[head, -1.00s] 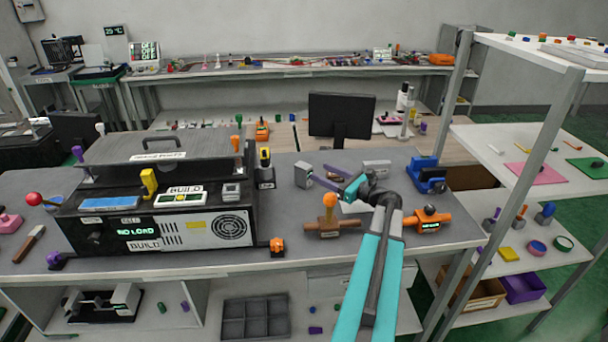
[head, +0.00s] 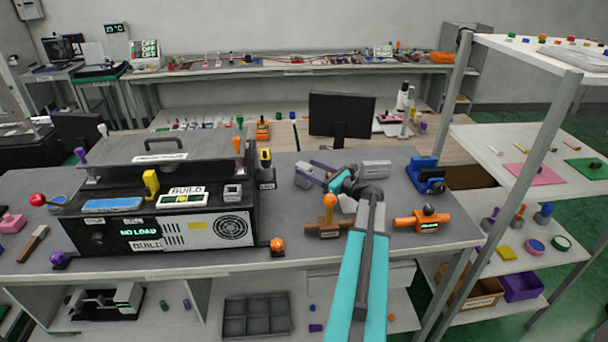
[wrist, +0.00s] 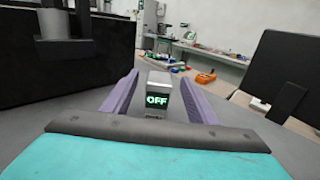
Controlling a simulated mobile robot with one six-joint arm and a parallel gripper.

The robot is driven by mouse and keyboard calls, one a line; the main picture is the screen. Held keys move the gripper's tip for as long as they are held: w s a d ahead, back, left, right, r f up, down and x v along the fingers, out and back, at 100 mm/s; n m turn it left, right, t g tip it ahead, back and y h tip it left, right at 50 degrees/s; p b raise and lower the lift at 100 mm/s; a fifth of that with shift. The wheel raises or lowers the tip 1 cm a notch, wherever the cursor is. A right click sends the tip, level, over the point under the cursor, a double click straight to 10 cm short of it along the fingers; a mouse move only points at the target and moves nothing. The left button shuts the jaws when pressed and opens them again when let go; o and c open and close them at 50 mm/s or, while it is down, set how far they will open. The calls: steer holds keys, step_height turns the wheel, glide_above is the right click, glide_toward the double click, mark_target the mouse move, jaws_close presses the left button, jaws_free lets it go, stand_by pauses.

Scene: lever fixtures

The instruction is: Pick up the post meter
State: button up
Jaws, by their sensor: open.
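A small grey box with a lit green OFF display, seemingly the post meter (wrist: 158,98), stands upright on the grey bench. In the wrist view it is between the two purple fingers of my gripper (wrist: 158,80). The fingers are open, one on each side, with a gap visible at least on the left; I cannot tell whether either touches it. In the head view the grey box (head: 302,176) is at the fingertips of my gripper (head: 310,172), partly covered by them.
A dark NO LOAD machine (head: 150,228) stands to the left. A brown lever fixture (head: 326,230) and an orange fixture (head: 421,220) lie in front. A grey block (head: 375,168) and a blue fixture (head: 428,175) are to the right. A black monitor (head: 340,117) stands behind.

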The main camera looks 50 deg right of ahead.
mark_target(304, 165)
steer(key=shift+w+a+p, duration=0.2)
steer(key=shift+w+p, duration=0.3)
steer(key=shift+w, duration=1.25)
steer(key=shift+f, duration=0.1)
steer(key=shift+c, duration=0.3)
jaws_close()
steer(key=shift+r, duration=0.2)
steer(key=shift+r+b, duration=1.1)
steer(key=shift+r, duration=3.75)
